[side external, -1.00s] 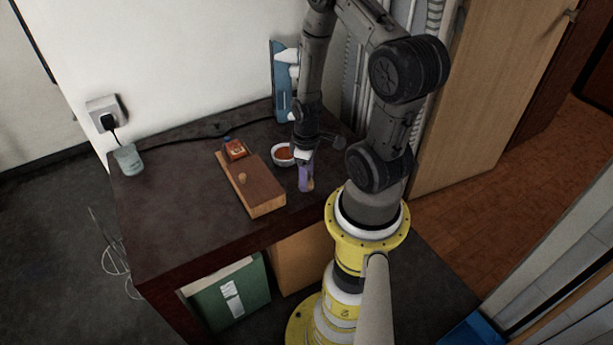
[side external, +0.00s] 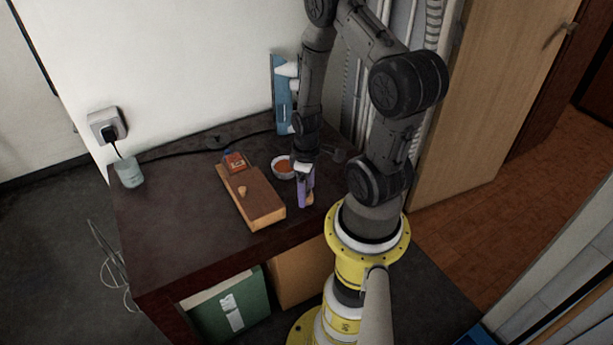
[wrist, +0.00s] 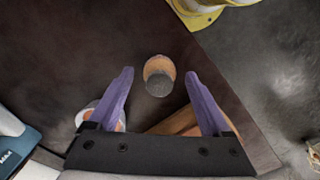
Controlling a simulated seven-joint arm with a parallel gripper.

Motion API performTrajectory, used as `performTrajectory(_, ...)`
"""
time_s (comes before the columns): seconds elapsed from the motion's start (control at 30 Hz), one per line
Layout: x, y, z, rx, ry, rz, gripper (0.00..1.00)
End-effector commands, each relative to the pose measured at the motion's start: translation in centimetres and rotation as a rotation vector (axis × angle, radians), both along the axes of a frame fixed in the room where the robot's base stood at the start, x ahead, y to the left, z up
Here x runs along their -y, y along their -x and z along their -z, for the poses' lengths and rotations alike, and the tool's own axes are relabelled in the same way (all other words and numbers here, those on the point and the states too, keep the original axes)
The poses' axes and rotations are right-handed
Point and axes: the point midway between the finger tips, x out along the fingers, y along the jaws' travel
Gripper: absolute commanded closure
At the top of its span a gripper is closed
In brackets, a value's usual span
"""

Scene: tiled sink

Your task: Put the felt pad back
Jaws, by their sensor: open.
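My gripper (wrist: 160,75) has two purple fingers spread wide apart and holds nothing. In the side view my gripper (side external: 306,204) hangs low near the front right of the dark table. A small orange-brown cylinder (wrist: 157,66) with a rough grey round end (wrist: 159,85) shows between the fingertips in the wrist view, apart from both. The grey end may be the felt pad; I cannot be sure. In the side view the cylinder (side external: 310,199) is mostly hidden behind the fingers.
A wooden box (side external: 265,208) with a knob (side external: 242,190) lies to the left. A red packet (side external: 234,162) is at its far end. A white bowl (side external: 281,175) with orange contents stands behind my gripper. A blue box (side external: 284,95) stands against the wall.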

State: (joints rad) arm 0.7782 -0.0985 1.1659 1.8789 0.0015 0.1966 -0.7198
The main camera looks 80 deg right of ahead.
Motion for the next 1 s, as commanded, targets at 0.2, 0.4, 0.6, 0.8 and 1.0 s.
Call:
performTrajectory(0.2, 0.2, -0.2, -3.9, 0.007, 0.006, 0.0, 0.17)
performTrajectory(0.4, 0.1, -0.1, -8.0, 0.006, 0.005, 0.0, 0.17)
performTrajectory(0.6, 0.1, -0.1, -10.8, 0.003, 0.003, 0.0, 0.17)
performTrajectory(0.8, -0.4, -0.7, -12.9, 0.018, 0.017, -0.007, 0.17)
performTrajectory(1.0, -4.9, -3.7, -20.5, 0.145, 0.088, -0.037, 0.17)
